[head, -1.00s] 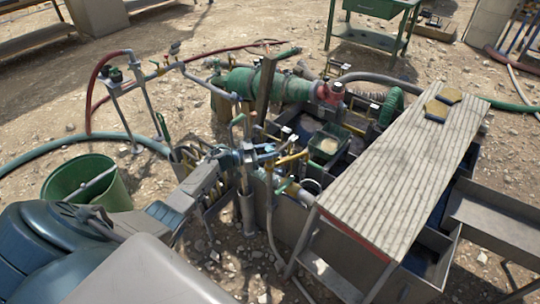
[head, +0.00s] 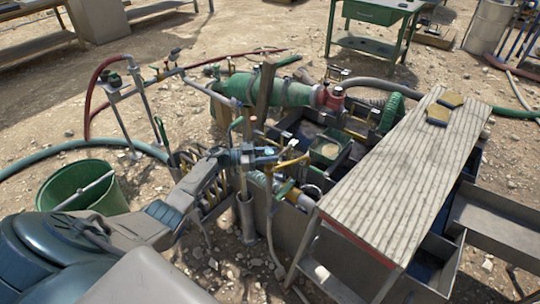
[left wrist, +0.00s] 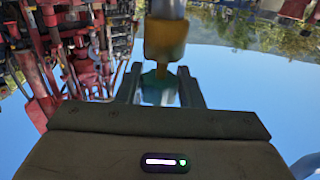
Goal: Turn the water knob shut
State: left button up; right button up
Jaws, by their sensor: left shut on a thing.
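My left gripper (head: 265,154) reaches in from the left in the head view, at the pipework on the near left edge of the mud tank (head: 290,218). It is shut on a small teal-green knob, the water knob (left wrist: 160,87), which sits between its two fingers in the left wrist view. A brass-yellow fitting (left wrist: 165,42) on a grey pipe adjoins the knob. In the head view the fingers largely hide the knob, and its turn angle cannot be told. My right gripper is not in view.
A yellow handle (head: 290,162) and other pipes crowd close to the left gripper. A slatted board (head: 390,185) covers the tank's right side. A green bucket (head: 70,180) stands at the left, and a green cylinder (head: 280,90) lies behind.

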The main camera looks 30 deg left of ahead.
aim_at(268, 153)
pick_arm(q)
jog(key=shift+a, duration=0.15)
jog(key=o, duration=1)
jog(key=shift+s, duration=0.1)
jog(key=shift+c, duration=0.2)
jog(key=shift+r, duration=0.25)
jog(key=r, duration=0.3)
jog(key=shift+s+p, duration=0.4)
jog(key=s+d, duration=0.4)
jog(key=s, duration=0.2)
jog(key=s+d+r+p, duration=0.1)
jog(key=s+d, duration=0.3)
jog(key=s, duration=0.2)
jog(key=shift+s+d+r, duration=0.15)
jog(key=shift+s+r, duration=0.1)
jog(key=shift+s, duration=0.15)
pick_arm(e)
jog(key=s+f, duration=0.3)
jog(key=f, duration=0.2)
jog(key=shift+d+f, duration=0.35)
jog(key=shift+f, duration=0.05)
